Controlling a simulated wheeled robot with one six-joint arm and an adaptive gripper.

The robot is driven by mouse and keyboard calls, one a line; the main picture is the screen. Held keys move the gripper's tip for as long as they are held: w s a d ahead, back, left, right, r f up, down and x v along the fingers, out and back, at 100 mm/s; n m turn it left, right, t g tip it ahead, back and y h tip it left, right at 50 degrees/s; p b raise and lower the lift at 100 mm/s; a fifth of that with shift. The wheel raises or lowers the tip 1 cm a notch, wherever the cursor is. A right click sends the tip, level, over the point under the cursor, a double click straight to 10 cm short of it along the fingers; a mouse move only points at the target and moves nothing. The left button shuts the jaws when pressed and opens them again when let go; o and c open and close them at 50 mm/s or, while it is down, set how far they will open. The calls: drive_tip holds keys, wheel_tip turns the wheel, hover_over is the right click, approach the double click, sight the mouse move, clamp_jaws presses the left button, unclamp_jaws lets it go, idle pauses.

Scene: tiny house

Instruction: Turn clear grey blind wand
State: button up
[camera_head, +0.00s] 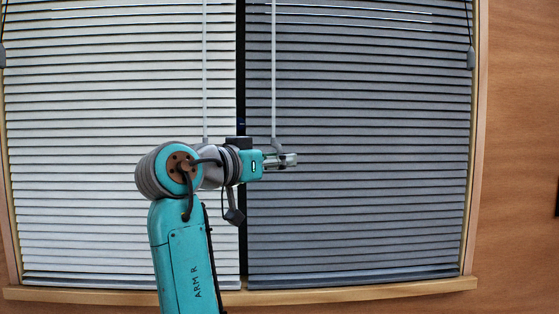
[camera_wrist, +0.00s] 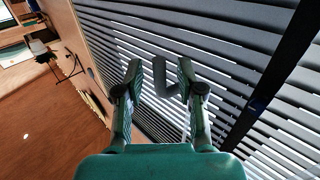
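The grey blind (camera_head: 360,170) hangs on the right half of the window. A thin pale grey wand (camera_head: 273,70) hangs upright in front of its left edge. The wand's lower end reaches my gripper (camera_head: 286,160), which is level and points right. In the wrist view my gripper (camera_wrist: 160,75) has its two fingers spread apart. A grey, bent piece, seemingly the wand's lower end (camera_wrist: 161,80), shows between the fingertips, nearer the right finger. Whether it touches that finger cannot be told. A second pale wand (camera_head: 205,70) hangs before the white blind, left of my gripper.
The white blind (camera_head: 100,170) fills the left half, with a dark gap (camera_head: 241,60) between the blinds. A wooden sill (camera_head: 380,291) runs below. Cords with grey weights (camera_head: 471,58) hang at the outer edges. Wooden wall (camera_head: 520,150) lies to the right.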

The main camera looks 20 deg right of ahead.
drive_tip(key=shift+w+d, duration=0.15)
drive_tip(key=shift+d, duration=0.15)
clamp_jaws()
drive_tip(key=shift+d, duration=0.1)
drive_tip(key=w+d+n+t+y, duration=0.2)
drive_tip(key=n+t+y, duration=0.2)
drive_tip(key=n+y, duration=0.3)
drive_tip(key=w+d+n+t+y, duration=0.1)
drive_tip(key=d+n+t+y, duration=0.2)
drive_tip(key=n+y, duration=0.5)
drive_tip(key=shift+w+n+t+y, duration=0.3)
drive_tip(key=shift+w+t+y, duration=0.1)
drive_tip(key=shift+y, duration=2.7)
